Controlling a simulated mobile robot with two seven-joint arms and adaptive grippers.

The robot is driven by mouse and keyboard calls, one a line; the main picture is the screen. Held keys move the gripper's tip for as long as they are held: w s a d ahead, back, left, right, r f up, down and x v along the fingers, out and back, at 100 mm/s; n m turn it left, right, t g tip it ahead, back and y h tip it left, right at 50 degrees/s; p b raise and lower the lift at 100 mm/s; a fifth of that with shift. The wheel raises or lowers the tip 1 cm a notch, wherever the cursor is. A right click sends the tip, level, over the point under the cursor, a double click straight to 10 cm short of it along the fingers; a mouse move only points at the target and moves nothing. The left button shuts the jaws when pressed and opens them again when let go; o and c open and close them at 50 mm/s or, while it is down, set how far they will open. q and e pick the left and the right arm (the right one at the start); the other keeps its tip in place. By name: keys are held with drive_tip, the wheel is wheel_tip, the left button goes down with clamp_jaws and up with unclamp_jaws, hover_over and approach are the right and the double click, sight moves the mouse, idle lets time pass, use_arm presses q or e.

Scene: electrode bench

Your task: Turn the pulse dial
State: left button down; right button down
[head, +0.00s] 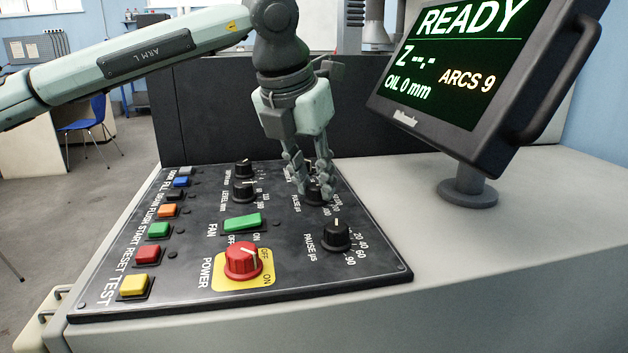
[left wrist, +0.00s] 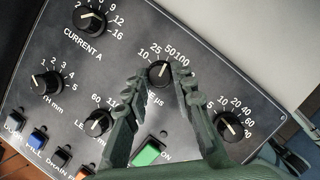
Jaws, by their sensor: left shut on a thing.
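The pulse dial (left wrist: 159,72) is a black knob with a white pointer line, on a scale marked 10, 25, 50 and 100 in the left wrist view. Its pointer aims up and slightly right, near the 50. Its label is mostly covered by my fingers. In the head view the dial (head: 318,194) sits on the dark panel, partly hidden by my left gripper (head: 312,190). The left gripper comes down from above and its fingers are shut on the dial, one on each side in the left wrist view (left wrist: 163,82). My right gripper is out of view.
The pause dial (head: 337,235) is close by, nearer the front. The green fan switch (head: 242,222) and red power knob (head: 243,261) lie left of it. Coloured buttons line the panel's left edge. A monitor (head: 455,75) reading READY stands at the right.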

use_arm(q)
drive_tip(key=shift+f+m, duration=0.1)
drive_tip(key=shift+m, duration=0.2)
drive_tip(key=shift+m+h+b, duration=0.35)
drive_tip(key=shift+m+h, duration=0.05)
drive_tip(key=shift+m, duration=0.3)
drive_tip(key=shift+w+a+m+g, duration=0.1)
drive_tip(key=shift+m+g, duration=0.2)
drive_tip(key=shift+m, duration=0.3)
drive_tip(key=shift+m+g+h, duration=0.3)
drive_tip(key=shift+m+h, duration=0.1)
drive_tip(key=shift+m, duration=0.5)
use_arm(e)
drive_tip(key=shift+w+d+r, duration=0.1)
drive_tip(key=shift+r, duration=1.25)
use_arm(q)
drive_tip(key=shift+r, duration=0.2)
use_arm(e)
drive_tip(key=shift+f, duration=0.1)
use_arm(q)
drive_tip(key=c, duration=1.3)
unclamp_jaws()
